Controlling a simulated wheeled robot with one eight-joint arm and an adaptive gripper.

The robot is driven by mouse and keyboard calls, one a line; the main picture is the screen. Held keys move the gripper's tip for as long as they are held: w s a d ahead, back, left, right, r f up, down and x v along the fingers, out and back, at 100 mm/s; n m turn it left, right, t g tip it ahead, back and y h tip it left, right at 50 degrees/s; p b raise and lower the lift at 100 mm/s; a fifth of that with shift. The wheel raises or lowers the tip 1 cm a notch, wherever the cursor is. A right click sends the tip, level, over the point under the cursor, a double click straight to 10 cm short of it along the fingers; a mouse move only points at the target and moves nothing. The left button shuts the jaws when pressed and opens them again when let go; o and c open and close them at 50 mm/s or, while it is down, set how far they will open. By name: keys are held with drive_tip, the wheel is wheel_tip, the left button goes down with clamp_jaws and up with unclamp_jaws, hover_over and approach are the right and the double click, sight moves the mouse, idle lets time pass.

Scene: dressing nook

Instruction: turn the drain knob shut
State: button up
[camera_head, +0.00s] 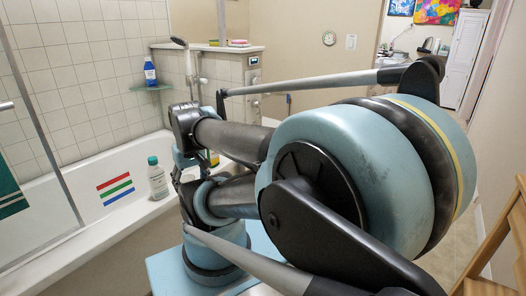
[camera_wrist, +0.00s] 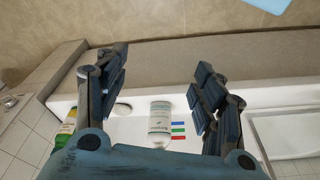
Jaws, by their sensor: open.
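No thing that I can surely call the drain knob shows. A small pale round disc (camera_wrist: 122,109) on the tub in the wrist view, partly behind my left finger, may be it, but I cannot tell. In the wrist view my gripper (camera_wrist: 160,68) is open and empty, its two dark blue fingers spread above the bathtub's edge. The white bathtub (camera_head: 95,236) is at the left in the head view; my arm hides its right part there.
A white bottle with a teal cap (camera_head: 157,182) stands on the tub's rim; it also shows between my fingers in the wrist view (camera_wrist: 160,118). A green and yellow bottle (camera_wrist: 66,128) is at the left. A blue bottle (camera_head: 150,73) stands on a corner shelf. A wooden chair (camera_head: 497,240) is at right.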

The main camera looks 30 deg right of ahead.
drive_tip(key=w+d+r+n+t+y, duration=0.1)
drive_tip(key=w+d+r+y, duration=0.15)
drive_tip(key=w, duration=0.55)
drive_tip(key=w+d+r+n+y, duration=0.1)
drive_tip(key=w+d+r, duration=0.15)
drive_tip(key=w, duration=0.55)
drive_tip(key=w+d+n+t+y, duration=0.1)
drive_tip(key=w+d+t, duration=0.2)
drive_tip(key=w+d, duration=1.1)
drive_tip(key=w+d+f+n+t, duration=0.15)
drive_tip(key=d+f, duration=0.25)
drive_tip(key=d, duration=0.6)
drive_tip(key=w+d+f+t, duration=0.15)
drive_tip(key=d+f, duration=0.25)
drive_tip(key=d, duration=0.6)
drive_tip(key=s+d+f+n+t, duration=0.1)
drive_tip(key=s+d+f, duration=0.25)
drive_tip(key=d, duration=0.25)
drive_tip(key=s+d+f+t, duration=0.2)
drive_tip(key=d+f, duration=0.2)
drive_tip(key=d, duration=0.1)
drive_tip(key=s+d+f+n+t, duration=0.1)
drive_tip(key=s+d+f, duration=0.15)
drive_tip(key=d, duration=0.35)
drive_tip(key=d+f+x, duration=0.1)
drive_tip(key=x, duration=1.6)
drive_tip(key=shift+w+f+h, duration=0.15)
drive_tip(key=shift+w+h, duration=0.1)
drive_tip(key=shift+h, duration=0.2)
drive_tip(key=shift+d, duration=0.15)
